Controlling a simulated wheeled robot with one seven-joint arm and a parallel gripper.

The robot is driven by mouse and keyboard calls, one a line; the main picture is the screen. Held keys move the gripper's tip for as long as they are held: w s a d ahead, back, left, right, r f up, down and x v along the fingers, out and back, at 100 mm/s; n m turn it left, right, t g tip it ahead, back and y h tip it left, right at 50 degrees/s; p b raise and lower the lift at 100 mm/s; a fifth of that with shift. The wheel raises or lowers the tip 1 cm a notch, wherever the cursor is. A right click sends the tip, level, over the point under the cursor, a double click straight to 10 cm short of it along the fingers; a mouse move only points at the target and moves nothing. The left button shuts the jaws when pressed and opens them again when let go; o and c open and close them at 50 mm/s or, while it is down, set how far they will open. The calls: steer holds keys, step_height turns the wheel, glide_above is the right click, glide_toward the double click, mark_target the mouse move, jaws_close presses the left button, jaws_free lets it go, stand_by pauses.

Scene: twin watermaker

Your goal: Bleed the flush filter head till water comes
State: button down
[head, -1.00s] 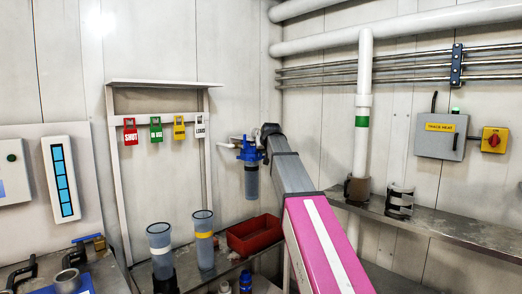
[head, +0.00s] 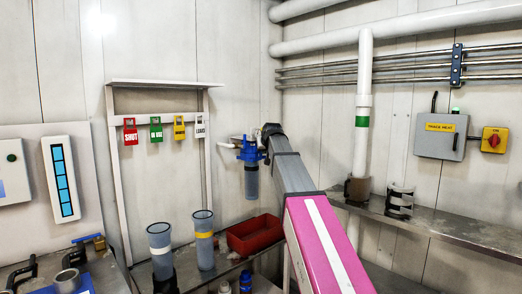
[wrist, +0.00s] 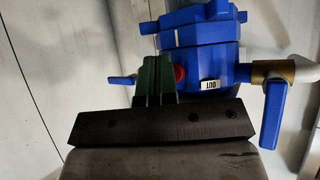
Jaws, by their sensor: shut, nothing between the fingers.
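The flush filter (head: 250,166) hangs at the back wall in the head view, with a blue head and a clear bluish bowl. In the wrist view its blue head (wrist: 205,50) fills the upper middle, with a white "OUT" label, a brass fitting and a blue lever handle (wrist: 273,112) on the right. A red button (wrist: 180,76) shows on the head, partly behind my gripper. My gripper (wrist: 157,70) is shut, its green fingertips at or very near the red button; contact cannot be told. No water shows.
A red bin (head: 254,235) sits on the bench below the filter. Two clear cylinders (head: 204,240) stand to its left. Coloured tags hang on a rack (head: 156,112) on the wall. A white pipe (head: 362,110) and a steel shelf (head: 450,228) are at the right.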

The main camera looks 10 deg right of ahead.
steer(key=shift+s+d, duration=0.25)
steer(key=shift+s, duration=0.2)
steer(key=shift+d, duration=0.1)
steer(key=s+d, duration=0.1)
steer(key=s, duration=0.1)
steer(key=s+d, duration=0.1)
steer(key=s, duration=0.1)
steer(key=shift+d, duration=0.4)
